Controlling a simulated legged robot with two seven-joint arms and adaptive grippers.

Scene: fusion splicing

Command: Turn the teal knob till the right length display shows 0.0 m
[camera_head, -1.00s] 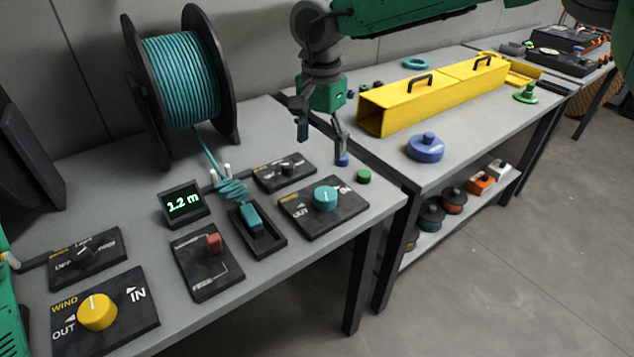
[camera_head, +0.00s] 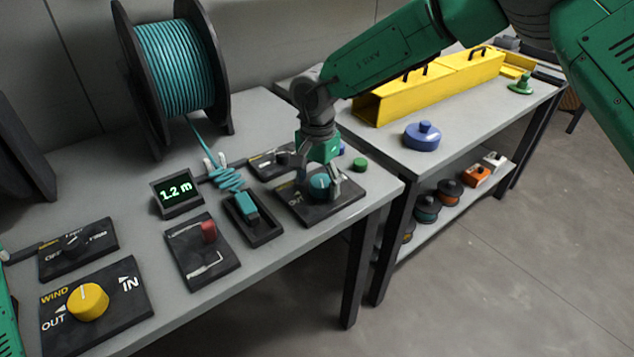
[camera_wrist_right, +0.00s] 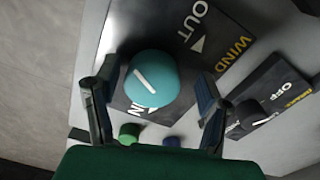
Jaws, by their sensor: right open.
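The teal knob (camera_head: 319,186) sits on a dark panel (camera_head: 345,212) marked OUT and IN, at the right end of the near table. My right gripper (camera_head: 318,194) is over it, open, with one finger on each side. In the right wrist view the teal knob (camera_wrist_right: 152,79) with its white pointer line lies between the spread fingers (camera_wrist_right: 152,100), and gaps show on both sides. The right length display (camera_head: 177,192) reads 1.2 m. Only a green edge at the far left of the head view may belong to my left arm; its gripper is not in view.
A teal cable spool (camera_head: 176,75) stands behind the display. A yellow knob (camera_head: 88,301), a red switch (camera_head: 208,231) and a teal connector in a dark holder (camera_head: 262,236) lie left of the teal knob. A green button (camera_head: 360,164) is close to my right gripper.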

